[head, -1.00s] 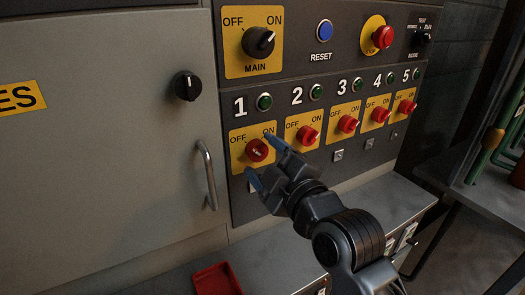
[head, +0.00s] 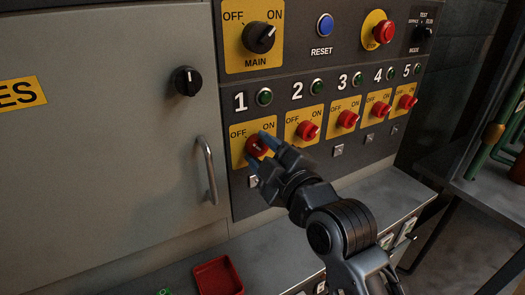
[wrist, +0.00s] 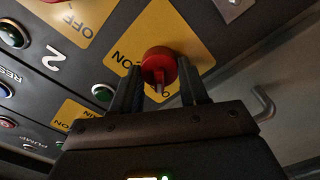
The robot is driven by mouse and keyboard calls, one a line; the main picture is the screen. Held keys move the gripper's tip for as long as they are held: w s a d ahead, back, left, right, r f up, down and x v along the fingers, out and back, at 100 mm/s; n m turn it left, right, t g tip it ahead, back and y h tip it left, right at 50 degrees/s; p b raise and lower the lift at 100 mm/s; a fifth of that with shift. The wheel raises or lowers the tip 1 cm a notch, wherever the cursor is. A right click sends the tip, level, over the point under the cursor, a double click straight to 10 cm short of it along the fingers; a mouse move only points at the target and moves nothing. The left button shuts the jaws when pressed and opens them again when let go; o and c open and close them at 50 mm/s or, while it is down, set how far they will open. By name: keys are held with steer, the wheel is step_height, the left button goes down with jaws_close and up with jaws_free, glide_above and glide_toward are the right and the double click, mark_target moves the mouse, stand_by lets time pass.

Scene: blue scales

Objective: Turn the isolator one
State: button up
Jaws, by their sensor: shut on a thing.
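The isolator one knob (head: 256,146) is red and sits on a yellow OFF/ON plate (head: 237,133) under the white number 1. My gripper (head: 259,152) has its two fingers on either side of this knob, shut on it. In the wrist view the red knob (wrist: 158,66) sits between the two dark fingers of my gripper (wrist: 157,88), against its yellow plate (wrist: 180,30). The fingers hide part of the knob in the head view, so its exact angle is hard to tell.
Isolator two's red knob (head: 308,131) is close to the right, with several more beyond. The cabinet door handle (head: 207,170) stands out to the left. A red tray (head: 218,277) lies on the ledge below. The black main switch (head: 258,38) is above.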

steer(key=shift+m, duration=0.3)
steer(key=m, duration=0.3)
steer(key=shift+m, duration=0.3)
steer(key=m+p, duration=0.1)
steer(key=m, duration=0.3)
steer(key=shift+r, duration=0.1)
steer(key=m+p, duration=0.2)
steer(key=m, duration=0.3)
steer(key=shift+d+m, duration=0.1)
steer(key=shift+m, duration=0.3)
steer(key=shift+w+d+m+p, duration=0.1)
steer(key=shift+m+p, duration=0.6)
steer(key=shift+m, duration=1.2)
steer(key=o, duration=1.1)
steer(key=shift+c, duration=0.2)
